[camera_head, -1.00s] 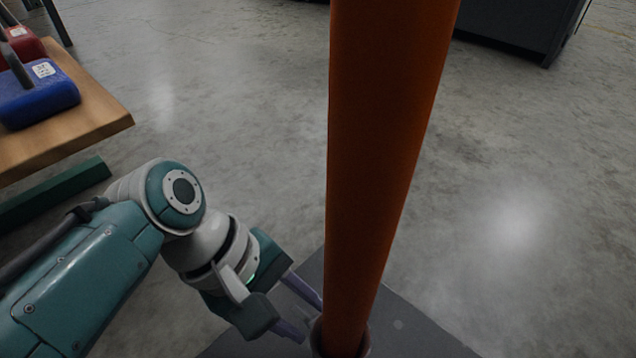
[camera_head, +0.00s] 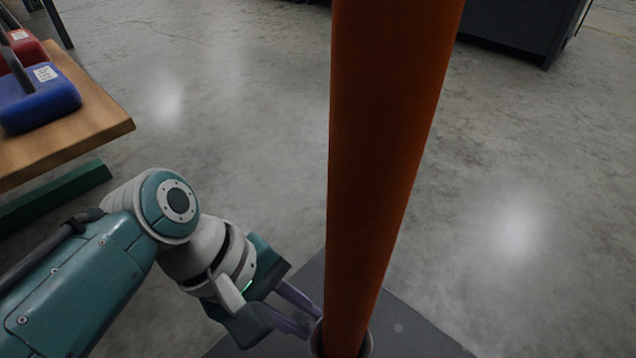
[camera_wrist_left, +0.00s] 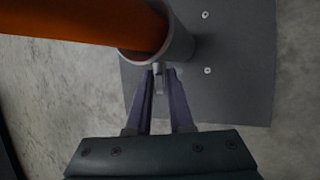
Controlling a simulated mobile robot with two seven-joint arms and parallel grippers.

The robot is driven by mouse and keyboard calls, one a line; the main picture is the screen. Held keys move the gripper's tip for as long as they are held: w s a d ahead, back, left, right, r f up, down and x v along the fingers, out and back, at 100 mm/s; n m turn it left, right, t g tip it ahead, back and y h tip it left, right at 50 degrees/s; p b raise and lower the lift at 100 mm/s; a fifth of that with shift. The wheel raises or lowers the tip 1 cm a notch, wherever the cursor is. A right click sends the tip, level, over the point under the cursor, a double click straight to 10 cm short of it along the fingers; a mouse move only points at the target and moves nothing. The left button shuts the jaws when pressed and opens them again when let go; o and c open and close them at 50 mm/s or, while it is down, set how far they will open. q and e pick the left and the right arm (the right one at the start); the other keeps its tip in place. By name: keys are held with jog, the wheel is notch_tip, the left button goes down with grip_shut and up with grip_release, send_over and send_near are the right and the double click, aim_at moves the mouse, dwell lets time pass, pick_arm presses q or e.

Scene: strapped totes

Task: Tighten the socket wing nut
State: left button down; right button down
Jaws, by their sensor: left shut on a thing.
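An orange post (camera_head: 380,150) stands upright in a grey socket (camera_head: 367,345) on a dark floor plate (camera_head: 415,325). In the left wrist view the socket (camera_wrist_left: 180,42) surrounds the post (camera_wrist_left: 90,22), and the small grey wing nut (camera_wrist_left: 158,72) sticks out of the socket's side. My left gripper (camera_head: 312,322) is low beside the socket. In the left wrist view its two purple fingers (camera_wrist_left: 159,80) are on either side of the wing nut, shut on it. The wing nut is hidden in the head view. My right gripper is not in view.
A wooden table (camera_head: 80,125) at the left holds a blue tote (camera_head: 40,100) and a red one (camera_head: 25,48). A dark cabinet (camera_head: 520,25) stands at the back right. The concrete floor around the post is clear.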

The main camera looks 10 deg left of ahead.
pick_arm(q)
jog(key=shift+s+a+t+h+p, duration=0.1)
jog(key=shift+s+t+h+p, duration=0.05)
jog(key=shift+t+h+p, duration=0.45)
jog(key=shift+f+m+t+h, duration=0.15)
jog(key=shift+m+t+h, duration=0.15)
jog(key=shift+t+h, duration=0.15)
jog(key=shift+s+a+f+m+t+h+b, duration=0.1)
jog(key=shift+m+t+h+b, duration=0.15)
jog(key=shift+t+h+b, duration=0.4)
jog(key=shift+s+f+m+t+h+b, duration=0.1)
jog(key=shift+m+t+h+b, duration=0.25)
jog(key=shift+t+b, duration=0.4)
jog(key=shift+r, duration=0.1)
jog(key=c, duration=1)
grip_release()
jog(key=shift+o, duration=0.2)
